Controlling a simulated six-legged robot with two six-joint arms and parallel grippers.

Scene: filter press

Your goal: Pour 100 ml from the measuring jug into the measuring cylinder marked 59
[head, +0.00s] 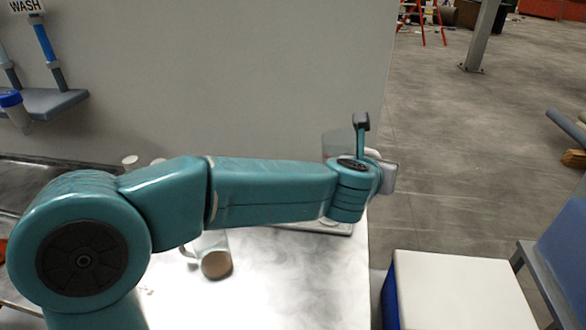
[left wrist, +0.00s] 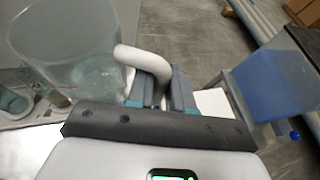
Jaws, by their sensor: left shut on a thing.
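The measuring jug (left wrist: 65,45) is a large clear vessel with a thick white handle (left wrist: 140,62), at the upper left of the left wrist view. My left gripper (left wrist: 167,90) is shut on this handle. In the head view, part of the clear jug (head: 336,143) shows behind my left forearm, above the table's right end. My left gripper's fingers are hidden there. The jug's fill level and marks are unreadable. No mark 59 is legible, so I cannot tell which vessel is the measuring cylinder. My right gripper is in neither view.
A clear handled vessel with a brown bottom (head: 215,262) stands on the white table (head: 290,275). Small pale round tops (head: 130,161) show behind my arm. A white-topped box (head: 455,290) and blue chair (head: 565,250) stand right of the table. Grey floor lies beyond.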

